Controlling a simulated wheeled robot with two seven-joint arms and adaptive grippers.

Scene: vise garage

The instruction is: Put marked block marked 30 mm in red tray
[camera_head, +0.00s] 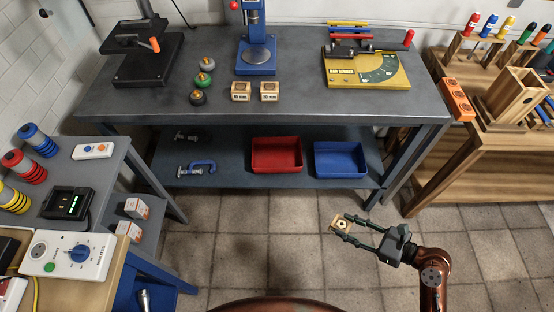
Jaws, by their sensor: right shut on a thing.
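My right gripper (345,230) is shut on a small light wooden block (340,224) with a dark ring on the face I see. It holds the block above the tiled floor, in front of the bench. Any size mark on this block is too small to read. The red tray (277,155) sits on the lower shelf of the bench, up and left of the gripper, and looks empty. Two more wooden blocks, a left one (241,92) and a right one (269,92), stand on the bench top with printed labels. My left gripper is not in view.
A blue tray (340,160) stands right of the red tray. The bench top (300,105) overhangs the lower shelf (225,172). Clamps (197,168) lie left on that shelf. A wooden workbench (480,150) is at right, a grey side table (105,170) at left. The floor between is clear.

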